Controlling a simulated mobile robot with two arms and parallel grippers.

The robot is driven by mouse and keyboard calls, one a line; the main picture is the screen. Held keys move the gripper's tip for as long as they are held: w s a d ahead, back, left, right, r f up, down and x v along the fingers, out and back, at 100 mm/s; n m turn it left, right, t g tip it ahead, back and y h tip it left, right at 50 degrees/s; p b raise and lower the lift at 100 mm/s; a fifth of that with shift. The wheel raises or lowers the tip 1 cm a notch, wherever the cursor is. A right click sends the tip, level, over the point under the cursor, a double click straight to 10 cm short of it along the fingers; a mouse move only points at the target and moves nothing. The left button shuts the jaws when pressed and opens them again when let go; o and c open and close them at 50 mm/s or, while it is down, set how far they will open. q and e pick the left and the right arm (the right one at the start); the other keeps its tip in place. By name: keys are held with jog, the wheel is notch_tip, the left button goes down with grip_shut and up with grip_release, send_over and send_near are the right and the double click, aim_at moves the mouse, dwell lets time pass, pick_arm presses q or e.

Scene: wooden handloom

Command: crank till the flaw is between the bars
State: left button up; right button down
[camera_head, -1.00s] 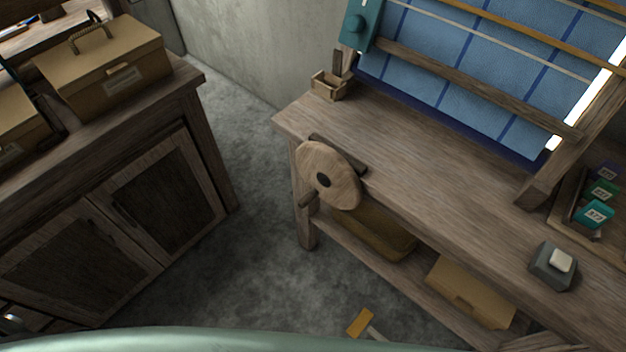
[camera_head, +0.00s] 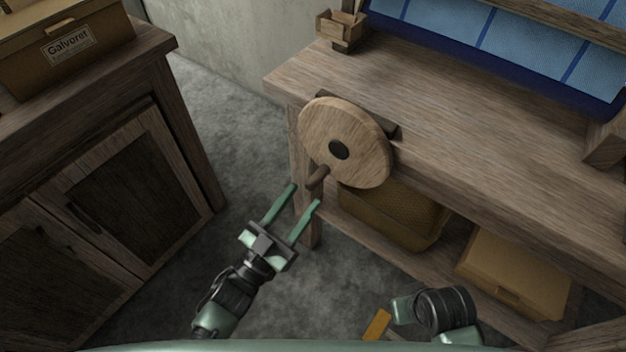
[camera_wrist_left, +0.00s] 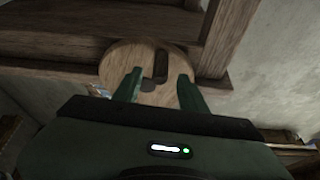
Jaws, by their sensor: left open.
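The crank is a round wooden disc (camera_head: 352,122) with a dark hub on the front of the loom table. Its peg handle (camera_head: 318,179) sticks out at the disc's lower left. My left gripper (camera_head: 306,195) is open, its green fingers just short of the peg. In the left wrist view the disc (camera_wrist_left: 118,62) lies ahead, and the peg shows between the open fingertips (camera_wrist_left: 158,82). The blue cloth (camera_head: 515,42) with darker blue lines is only partly in view at the top right. I see no flaw on the visible part.
The loom table (camera_head: 440,130) has a small wooden box (camera_head: 341,32) at its back left corner. A basket (camera_head: 395,215) and a cardboard box (camera_head: 515,275) sit on its lower shelf. A cabinet (camera_head: 110,190) stands left, with grey floor between.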

aim_at(315, 180)
pick_arm(q)
jog(key=x, duration=0.6)
jog(key=shift+f, duration=0.1)
jog(key=shift+a, duration=0.1)
grip_shut()
dwell(1.1)
